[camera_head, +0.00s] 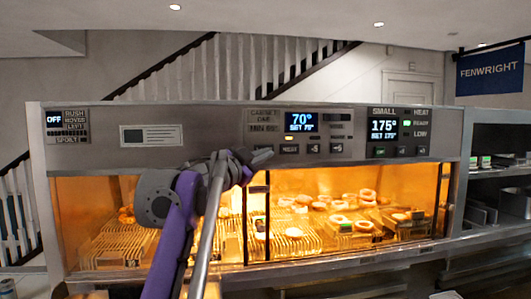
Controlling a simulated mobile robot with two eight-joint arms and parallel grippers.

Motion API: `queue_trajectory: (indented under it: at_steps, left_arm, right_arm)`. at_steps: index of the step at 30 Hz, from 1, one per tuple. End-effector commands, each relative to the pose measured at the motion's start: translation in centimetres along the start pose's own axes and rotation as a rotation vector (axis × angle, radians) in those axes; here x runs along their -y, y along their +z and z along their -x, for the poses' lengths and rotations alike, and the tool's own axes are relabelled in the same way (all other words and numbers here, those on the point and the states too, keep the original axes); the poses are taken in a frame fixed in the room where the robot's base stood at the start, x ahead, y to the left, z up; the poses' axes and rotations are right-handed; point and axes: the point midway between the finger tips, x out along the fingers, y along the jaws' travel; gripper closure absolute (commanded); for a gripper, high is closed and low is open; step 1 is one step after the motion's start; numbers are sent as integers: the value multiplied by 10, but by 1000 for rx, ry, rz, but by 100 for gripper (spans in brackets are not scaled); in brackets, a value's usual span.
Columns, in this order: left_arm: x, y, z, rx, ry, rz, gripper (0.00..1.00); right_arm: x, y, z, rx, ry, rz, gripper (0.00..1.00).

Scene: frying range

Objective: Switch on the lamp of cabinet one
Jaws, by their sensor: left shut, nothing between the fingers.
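The panel labelled as a cabinet (264,128) sits on the grey fascia above the lit glass; its small print is blurred, though the lower line looks like a minimum value. A row of small buttons (313,149) lies under the display, with a small amber light (289,138) above the leftmost one. My left gripper (266,154) is shut and empty, in front of the fascia just left of that button row. Whether it touches anything cannot be told. My right gripper is not in view.
A second panel (399,131), marked small, reads 175° at the right. An off display (54,119) is at the far left. Orange-lit glass shows wire racks (120,246) and ring-shaped food (365,194). Dark shelves (498,165) stand to the right.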

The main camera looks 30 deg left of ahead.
Motion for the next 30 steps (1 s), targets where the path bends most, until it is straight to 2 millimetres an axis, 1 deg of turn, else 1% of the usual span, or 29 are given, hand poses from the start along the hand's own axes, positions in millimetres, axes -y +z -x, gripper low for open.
queue_trajectory:
  at_steps: [3,13,30]
  left_arm:
    - [-8,-5,10,1,1,1,100]
    - [-23,-20,30,1,1,0,100]
    - [-24,-22,32,2,-2,1,100]
  right_arm:
    - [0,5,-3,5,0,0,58]
    - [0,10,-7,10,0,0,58]
    - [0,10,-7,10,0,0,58]
